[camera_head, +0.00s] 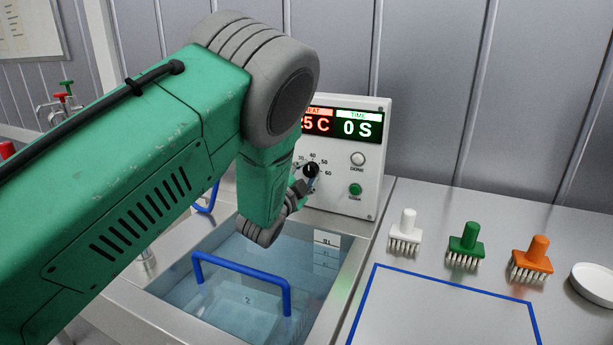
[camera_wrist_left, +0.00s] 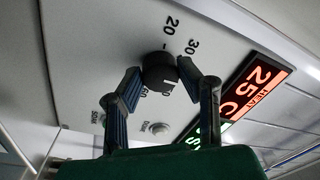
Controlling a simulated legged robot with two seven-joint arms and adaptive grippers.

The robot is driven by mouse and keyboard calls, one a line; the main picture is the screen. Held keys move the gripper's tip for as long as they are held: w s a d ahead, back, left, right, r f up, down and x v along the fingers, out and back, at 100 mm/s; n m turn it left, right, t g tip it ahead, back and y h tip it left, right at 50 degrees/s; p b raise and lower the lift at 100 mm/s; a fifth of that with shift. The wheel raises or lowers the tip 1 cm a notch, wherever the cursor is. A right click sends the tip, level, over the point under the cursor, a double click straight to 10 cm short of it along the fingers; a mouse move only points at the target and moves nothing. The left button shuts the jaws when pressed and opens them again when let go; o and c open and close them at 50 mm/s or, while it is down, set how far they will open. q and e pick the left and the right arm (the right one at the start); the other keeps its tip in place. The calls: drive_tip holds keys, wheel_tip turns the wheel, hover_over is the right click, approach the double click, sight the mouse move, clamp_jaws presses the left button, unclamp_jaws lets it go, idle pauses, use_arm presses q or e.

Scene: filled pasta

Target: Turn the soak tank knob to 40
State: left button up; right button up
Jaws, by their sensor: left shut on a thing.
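The black knob (camera_head: 311,170) sits on the white control box (camera_head: 352,190) above the tank, with a printed scale around it. In the left wrist view the knob (camera_wrist_left: 157,68) has a pale mark, but I cannot tell which number it points to. My left gripper (camera_head: 302,188) reaches the knob from the front and is shut on it, with one finger on either side. In the wrist view the gripper (camera_wrist_left: 160,78) hides part of the scale. The red heat display (camera_wrist_left: 257,88) reads 25 C. My right gripper is not in view.
The soak tank (camera_head: 355,262) holds water and a basket with a blue handle (camera_head: 245,268). A white brush (camera_head: 405,232), a green brush (camera_head: 466,245) and an orange brush (camera_head: 533,258) stand on the counter at right. A white dish (camera_head: 594,283) lies beside them. The green button (camera_head: 355,189) is right of the knob.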

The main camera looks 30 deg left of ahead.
use_arm(q)
drive_tip(key=shift+d, duration=0.15)
drive_tip(key=o, duration=1.1)
drive_tip(key=shift+o, duration=0.2)
drive_tip(key=shift+s, duration=0.1)
drive_tip(key=s+f, duration=0.1)
drive_tip(key=s, duration=1)
drive_tip(key=shift+s+d, duration=0.3)
drive_tip(key=shift+s, duration=0.05)
drive_tip(key=shift+f, duration=0.1)
